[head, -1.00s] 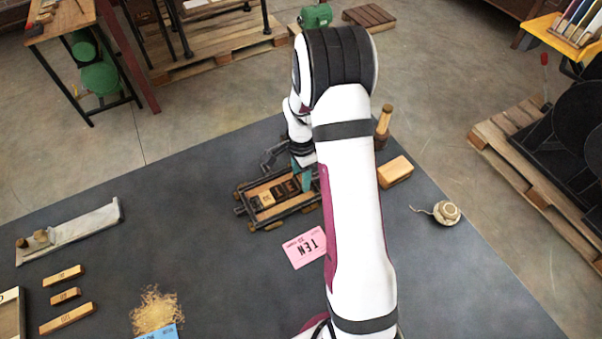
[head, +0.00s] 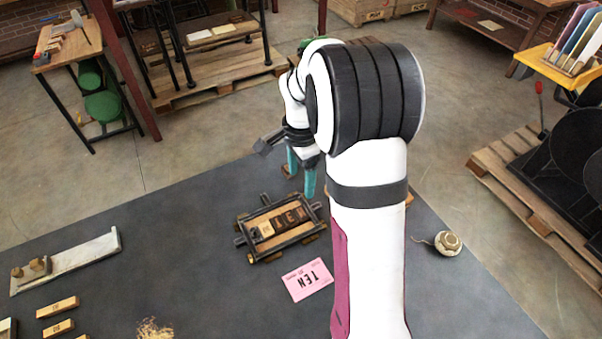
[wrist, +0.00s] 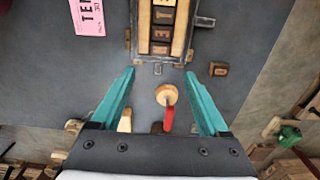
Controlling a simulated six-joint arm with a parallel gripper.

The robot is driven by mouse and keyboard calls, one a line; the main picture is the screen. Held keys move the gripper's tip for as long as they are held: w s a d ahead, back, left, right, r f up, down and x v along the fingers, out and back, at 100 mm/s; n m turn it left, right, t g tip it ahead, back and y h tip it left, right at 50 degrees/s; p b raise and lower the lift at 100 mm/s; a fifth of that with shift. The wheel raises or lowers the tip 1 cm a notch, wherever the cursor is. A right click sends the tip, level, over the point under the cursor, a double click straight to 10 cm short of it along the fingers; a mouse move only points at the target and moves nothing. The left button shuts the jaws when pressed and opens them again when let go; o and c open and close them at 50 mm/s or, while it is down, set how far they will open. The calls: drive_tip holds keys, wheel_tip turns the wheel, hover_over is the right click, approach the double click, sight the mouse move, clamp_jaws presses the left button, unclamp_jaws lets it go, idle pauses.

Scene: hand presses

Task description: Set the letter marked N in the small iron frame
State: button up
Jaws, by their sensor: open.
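The small iron frame (head: 258,250) lies on the dark table top, with wooden strips and a row of dark letter blocks (head: 289,219) inside. The letters are small; the one toward the right end may be an N, but I cannot tell surely. The wrist view also shows the frame (wrist: 196,22) at the top. A loose small block (wrist: 218,69) lies outside the frame's near end; its mark is unclear. My gripper (head: 301,176) is open and raised past the frame's end.
A pink card (head: 307,280) marked TEN lies beside the frame. A round wooden knob (wrist: 166,94) with a red part stands below my fingers. A twine ball (head: 447,243) is at right; wooden blocks (head: 57,306) and a pale tray (head: 75,262) are at left.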

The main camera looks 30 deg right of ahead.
drive_tip(key=s+a+r+n, duration=0.5)
drive_tip(key=s+a+r, duration=0.3)
drive_tip(key=s, duration=0.1)
drive_tip(key=s+a+n+y, duration=0.1)
drive_tip(key=s+a+n, duration=0.2)
drive_tip(key=s, duration=0.5)
drive_tip(key=s+a+n, duration=0.4)
drive_tip(key=s+a, duration=0.1)
drive_tip(key=s, duration=0.3)
drive_tip(key=shift+y, duration=0.4)
